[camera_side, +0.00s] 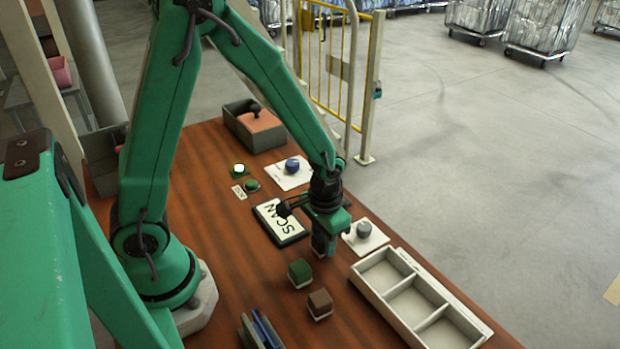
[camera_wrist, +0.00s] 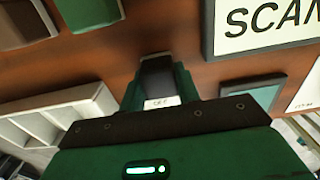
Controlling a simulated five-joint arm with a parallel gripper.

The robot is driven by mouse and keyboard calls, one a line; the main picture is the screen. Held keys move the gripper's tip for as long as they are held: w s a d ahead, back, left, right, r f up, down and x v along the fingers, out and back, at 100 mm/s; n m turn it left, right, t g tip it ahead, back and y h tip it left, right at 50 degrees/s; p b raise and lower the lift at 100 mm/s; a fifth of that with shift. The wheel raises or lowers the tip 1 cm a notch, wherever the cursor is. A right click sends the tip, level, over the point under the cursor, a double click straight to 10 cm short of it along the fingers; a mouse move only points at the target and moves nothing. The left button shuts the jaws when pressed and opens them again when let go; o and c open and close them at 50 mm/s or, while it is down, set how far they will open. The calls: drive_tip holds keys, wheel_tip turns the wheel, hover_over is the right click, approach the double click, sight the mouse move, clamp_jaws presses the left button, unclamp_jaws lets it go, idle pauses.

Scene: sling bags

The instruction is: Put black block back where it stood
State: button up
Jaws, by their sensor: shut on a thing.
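My gripper (camera_side: 322,250) points down over the brown table, between the SCAN pad and the white tray. In the wrist view its green fingers (camera_wrist: 160,88) are shut on the black block (camera_wrist: 157,75), which has a white label on its near lower part. In the side view the block is mostly hidden by the fingers, and I cannot tell whether it touches the table. A green block (camera_side: 299,273) and a brown block (camera_side: 320,304) stand in front of the gripper. They also show at the wrist view's top left, green (camera_wrist: 88,12) and brown (camera_wrist: 28,22).
The SCAN pad (camera_side: 280,222) lies left of my gripper. A white three-compartment tray (camera_side: 408,300) stands at the right, its compartments empty. White cards carry a blue knob (camera_side: 291,165) and a grey knob (camera_side: 364,229). A grey bin (camera_side: 240,128) stands at the back.

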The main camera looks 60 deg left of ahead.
sight(323, 236)
drive_tip(key=shift+f, duration=0.15)
drive_tip(key=o, duration=1)
drive_tip(key=shift+o, duration=0.2)
drive_tip(key=shift+r, duration=0.2)
wheel_tip(323, 236, up, 12)
idle(0.4)
